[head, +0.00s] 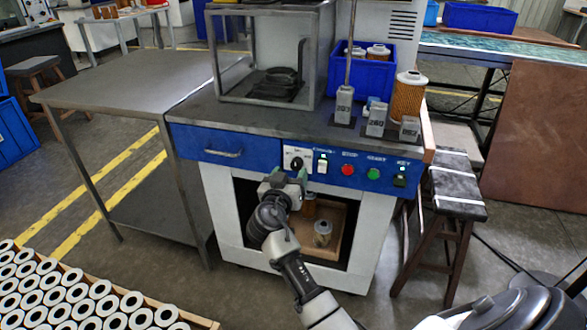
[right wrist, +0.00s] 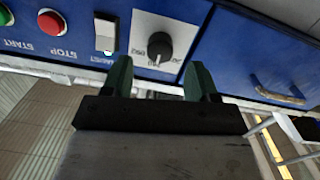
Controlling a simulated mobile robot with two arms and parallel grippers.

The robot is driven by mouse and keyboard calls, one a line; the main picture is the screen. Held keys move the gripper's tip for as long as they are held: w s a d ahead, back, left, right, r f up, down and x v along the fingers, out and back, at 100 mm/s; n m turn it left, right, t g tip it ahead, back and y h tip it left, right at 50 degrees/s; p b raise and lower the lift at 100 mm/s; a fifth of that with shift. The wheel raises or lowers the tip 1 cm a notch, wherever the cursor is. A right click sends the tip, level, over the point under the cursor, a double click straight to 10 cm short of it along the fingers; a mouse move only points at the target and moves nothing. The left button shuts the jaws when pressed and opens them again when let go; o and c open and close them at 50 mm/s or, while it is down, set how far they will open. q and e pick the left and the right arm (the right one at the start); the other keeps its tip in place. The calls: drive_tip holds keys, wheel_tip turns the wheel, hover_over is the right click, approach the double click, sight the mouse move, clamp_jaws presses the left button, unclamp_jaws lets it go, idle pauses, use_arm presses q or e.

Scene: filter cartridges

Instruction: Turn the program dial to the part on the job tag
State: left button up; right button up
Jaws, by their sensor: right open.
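The program dial (head: 296,162) is a black knob on a white plate, on the blue front panel of the machine. In the right wrist view the dial (right wrist: 160,47) shows upside down, with small labels around it that are too blurred to read surely. My right gripper (head: 289,173) is just below and in front of the dial. In the right wrist view its two green fingers (right wrist: 160,76) stand apart with nothing between them, and the dial lies beyond the gap, seemingly untouched. I cannot make out a job tag. My left gripper is not in view.
Beside the dial are a white switch (head: 322,163), a red stop button (head: 347,170) and a green start button (head: 373,174). Grey numbered blocks (head: 376,119) and a filter cartridge (head: 408,97) stand on the machine top. A blue drawer (head: 222,148) is at left.

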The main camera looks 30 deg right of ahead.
sight(295, 167)
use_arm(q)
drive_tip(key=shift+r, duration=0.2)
use_arm(e)
drive_tip(key=shift+x, duration=2)
drive_tip(key=c, duration=0.9)
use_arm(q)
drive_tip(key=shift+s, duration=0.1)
use_arm(e)
drive_tip(key=shift+n, duration=0.4)
drive_tip(key=n, duration=0.2)
drive_tip(key=shift+n, duration=0.9)
drive_tip(key=n+p, duration=0.2)
drive_tip(key=n, duration=0.3)
drive_tip(key=shift+n, duration=0.4)
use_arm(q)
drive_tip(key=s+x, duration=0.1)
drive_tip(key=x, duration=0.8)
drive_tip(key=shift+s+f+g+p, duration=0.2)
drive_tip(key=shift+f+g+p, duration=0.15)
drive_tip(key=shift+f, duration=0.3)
use_arm(e)
drive_tip(key=shift+f+n, duration=0.15)
drive_tip(key=shift+n, duration=0.75)
